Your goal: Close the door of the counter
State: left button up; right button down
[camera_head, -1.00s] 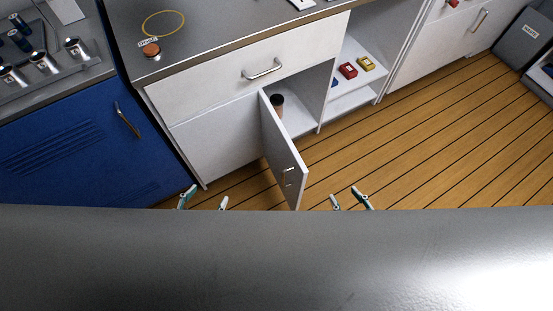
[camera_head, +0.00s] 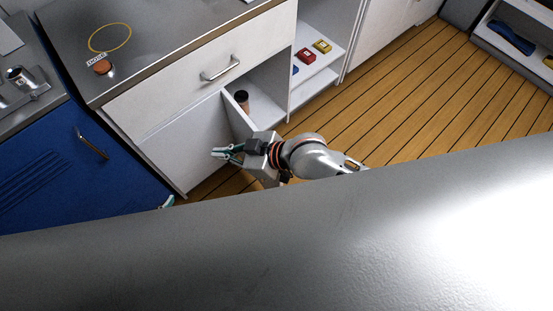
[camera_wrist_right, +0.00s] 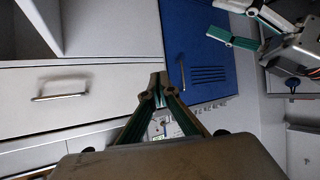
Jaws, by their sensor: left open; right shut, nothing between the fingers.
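The white counter (camera_head: 185,72) has a lower door (camera_head: 235,122) standing open, hinged at the left of its compartment. My right gripper (camera_head: 222,152) reaches in from the right, in front of the door, hiding its outer part and handle; I cannot tell whether it touches. Its fingers are shut and empty in the right wrist view (camera_wrist_right: 155,88), where the drawer handle (camera_wrist_right: 60,92) also shows. My left gripper (camera_head: 167,201) is mostly hidden behind the grey surface in the head view; the right wrist view shows it open and empty (camera_wrist_right: 238,22).
A dark-lidded cup (camera_head: 242,97) stands inside the open compartment. A blue cabinet (camera_head: 60,170) adjoins on the left. Wooden floor (camera_head: 410,95) is clear to the right.

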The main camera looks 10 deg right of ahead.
jog(key=d+n+g+h, duration=0.75)
jog(key=d+n, duration=0.25)
jog(key=d, duration=0.4)
jog(key=s+b+x, duration=0.1)
jog(key=b+x, duration=0.1)
jog(key=x, duration=0.9)
jog(key=shift+w+d+r, duration=0.1)
jog(key=shift+w+d, duration=0.5)
jog(key=shift+d, duration=0.3)
jog(key=shift+w+d, duration=0.55)
jog(key=shift+d, duration=0.3)
